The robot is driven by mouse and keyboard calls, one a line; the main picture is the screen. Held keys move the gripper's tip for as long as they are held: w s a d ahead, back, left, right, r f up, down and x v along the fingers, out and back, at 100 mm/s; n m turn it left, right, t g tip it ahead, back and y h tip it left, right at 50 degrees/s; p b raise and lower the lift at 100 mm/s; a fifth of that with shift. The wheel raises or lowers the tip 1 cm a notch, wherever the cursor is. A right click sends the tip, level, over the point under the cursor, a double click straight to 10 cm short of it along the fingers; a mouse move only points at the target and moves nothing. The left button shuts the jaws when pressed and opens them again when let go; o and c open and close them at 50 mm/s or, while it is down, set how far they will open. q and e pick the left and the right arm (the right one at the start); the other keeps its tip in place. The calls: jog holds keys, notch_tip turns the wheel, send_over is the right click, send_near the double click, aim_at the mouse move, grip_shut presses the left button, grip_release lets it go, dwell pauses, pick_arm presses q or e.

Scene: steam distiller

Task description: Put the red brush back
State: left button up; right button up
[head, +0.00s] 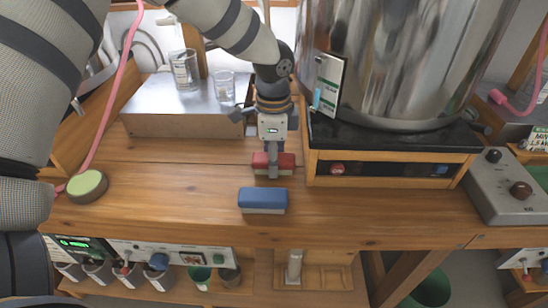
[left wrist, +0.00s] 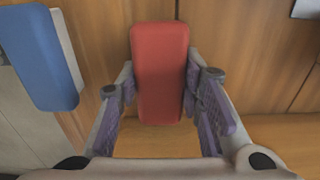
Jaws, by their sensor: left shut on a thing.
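The red brush (head: 286,161) is a small block with a red top, on the wooden bench in front of the black-topped distiller stand. My left gripper (head: 273,172) comes down over it from above and is shut on it. In the left wrist view the red brush (left wrist: 159,70) sits between the two purple-padded fingers of my left gripper (left wrist: 160,112). I cannot tell whether the brush touches the bench. A blue brush (head: 263,198) with a pale underside lies just in front, and it also shows at the left of the left wrist view (left wrist: 40,55). My right gripper is not in view.
The large steel distiller (head: 400,60) stands on its wooden stand to the right. A metal box (head: 180,123) with glass beakers (head: 185,70) stands at the back left. A round green-topped pad (head: 87,185) lies at the left. The bench's front middle right is clear.

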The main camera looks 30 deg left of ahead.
pick_arm(q)
jog(key=o, duration=1.2)
jog(key=shift+r, duration=0.1)
notch_tip(320, 180, up, 12)
jog(key=shift+p, duration=0.5)
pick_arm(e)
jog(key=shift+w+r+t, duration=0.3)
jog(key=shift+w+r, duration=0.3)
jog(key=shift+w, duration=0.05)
